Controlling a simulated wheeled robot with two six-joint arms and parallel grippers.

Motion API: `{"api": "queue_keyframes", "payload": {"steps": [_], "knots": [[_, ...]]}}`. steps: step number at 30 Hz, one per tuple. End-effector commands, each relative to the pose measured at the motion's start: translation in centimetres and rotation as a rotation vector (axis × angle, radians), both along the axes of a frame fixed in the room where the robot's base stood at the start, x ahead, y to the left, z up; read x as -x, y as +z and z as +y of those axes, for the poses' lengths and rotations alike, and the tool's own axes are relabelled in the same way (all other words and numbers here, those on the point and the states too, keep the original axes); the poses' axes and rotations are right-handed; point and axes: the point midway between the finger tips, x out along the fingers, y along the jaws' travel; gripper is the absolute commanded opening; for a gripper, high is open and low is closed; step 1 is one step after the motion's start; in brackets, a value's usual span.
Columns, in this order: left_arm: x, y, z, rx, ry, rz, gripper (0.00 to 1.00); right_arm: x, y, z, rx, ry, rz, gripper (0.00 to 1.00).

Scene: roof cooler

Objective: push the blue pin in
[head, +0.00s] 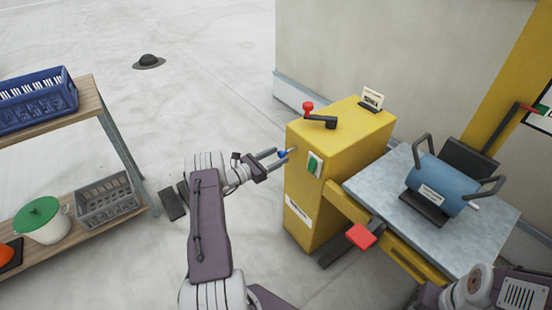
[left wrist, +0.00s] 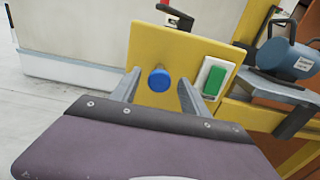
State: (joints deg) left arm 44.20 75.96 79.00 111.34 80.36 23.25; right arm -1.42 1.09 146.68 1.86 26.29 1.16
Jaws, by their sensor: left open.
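The blue pin (head: 283,154) sticks out of the side face of the yellow cabinet (head: 330,160). In the left wrist view the round blue pin head (left wrist: 159,80) stands out from the yellow panel, between my two fingers. My left gripper (head: 274,159) is open at the pin; I cannot tell whether a finger touches it. It also shows in the left wrist view (left wrist: 158,92), one finger on each side of the pin. My right gripper does not show; only part of my right arm is at the lower right.
A green switch (head: 314,164) sits beside the pin. A red-knobbed black lever (head: 319,121) is on the cabinet top. A red pedal (head: 361,236) juts out below. A grey table (head: 470,235) holds a blue device (head: 441,184).

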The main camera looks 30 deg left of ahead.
Motion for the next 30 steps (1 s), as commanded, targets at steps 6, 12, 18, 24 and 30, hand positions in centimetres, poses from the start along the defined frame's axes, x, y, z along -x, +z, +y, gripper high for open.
{"api": "queue_keyframes", "payload": {"steps": [6,12,18,24,30], "knots": [[0.02,0.03,0.02,0.000,0.000,0.000,0.31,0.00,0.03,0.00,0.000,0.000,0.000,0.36],[0.03,0.02,0.02,0.000,0.000,0.000,0.00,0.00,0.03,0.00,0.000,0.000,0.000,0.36],[0.04,0.02,0.03,0.000,0.000,0.000,0.00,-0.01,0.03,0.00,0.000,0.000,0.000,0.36],[0.04,0.02,0.03,-0.001,0.000,0.000,0.00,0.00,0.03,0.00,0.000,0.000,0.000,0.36],[0.04,0.01,0.03,-0.001,0.000,0.000,0.00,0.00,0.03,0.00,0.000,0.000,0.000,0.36]]}}
